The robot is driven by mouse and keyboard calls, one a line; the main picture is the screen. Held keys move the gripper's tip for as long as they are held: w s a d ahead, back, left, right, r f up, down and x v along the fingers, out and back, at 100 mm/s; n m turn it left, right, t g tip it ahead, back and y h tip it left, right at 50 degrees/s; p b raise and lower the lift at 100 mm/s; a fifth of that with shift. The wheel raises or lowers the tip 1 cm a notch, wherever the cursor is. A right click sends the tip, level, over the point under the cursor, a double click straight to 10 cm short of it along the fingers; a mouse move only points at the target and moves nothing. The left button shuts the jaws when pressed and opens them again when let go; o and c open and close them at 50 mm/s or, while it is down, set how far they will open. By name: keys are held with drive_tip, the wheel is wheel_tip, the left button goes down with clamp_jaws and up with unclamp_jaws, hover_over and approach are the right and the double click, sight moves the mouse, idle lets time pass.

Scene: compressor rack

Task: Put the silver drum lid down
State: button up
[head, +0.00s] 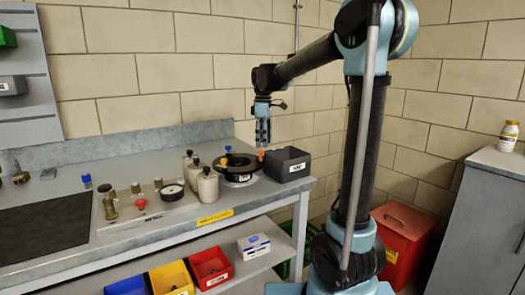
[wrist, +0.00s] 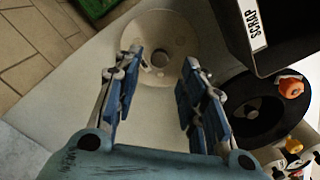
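In the wrist view, a pale round disc with a dark centre hole (wrist: 172,27), which looks like the silver drum lid, lies flat past my fingertips near the bench edge. I cannot pick it out in the head view. My gripper (head: 262,142) hangs pointing down above the right end of the bench, close to the black scrap box. In the wrist view my gripper (wrist: 163,62) has its two blue-padded fingers apart. Nothing shows clasped between them, and their tips overlap the disc only in the line of sight.
The black scrap box (head: 287,165) stands at the bench's right end. A black ring-shaped part (head: 238,161) with orange and yellow pieces sits beside it. Pale bottles (head: 207,186) and a gauge (head: 172,192) are further left. Bare bench (wrist: 50,130) shows at the wrist view's left.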

wheel_tip(320, 180, up, 6)
drive_tip(key=shift+r, duration=0.25)
drive_tip(key=shift+s, duration=0.1)
